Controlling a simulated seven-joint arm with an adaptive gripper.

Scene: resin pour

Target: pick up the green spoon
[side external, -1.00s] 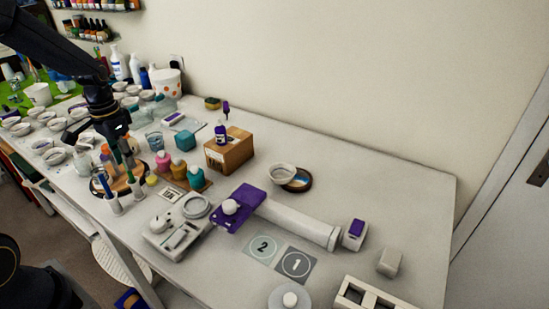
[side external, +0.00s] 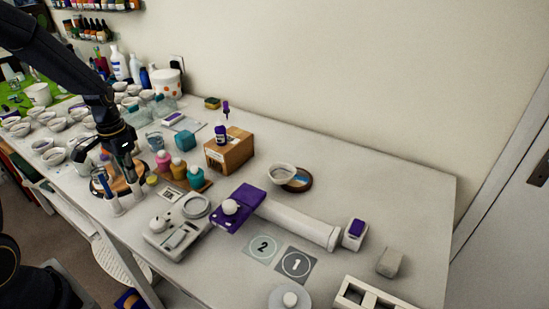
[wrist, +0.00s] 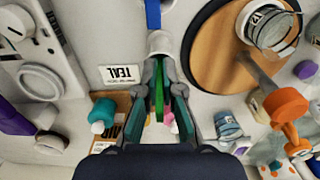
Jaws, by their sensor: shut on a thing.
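My gripper (side external: 128,165) is low over the left part of the table in the side external view. In the wrist view my gripper (wrist: 163,78) is closed around the upright green spoon (wrist: 159,98), which shows as a narrow green strip between the finger pads. The spoon's lower end is hidden. In the side external view my gripper covers the spoon. A blue spoon (wrist: 153,14) stands close by in a white holder (wrist: 158,42); the blue spoon (side external: 104,184) also shows left of my gripper in the side view.
A round wooden board (wrist: 215,60) with a glass jar lies close beside my gripper. Pink, orange and teal bottles (side external: 195,176) and a white scale (side external: 180,236) are to the right. White cups (side external: 52,156) crowd the left.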

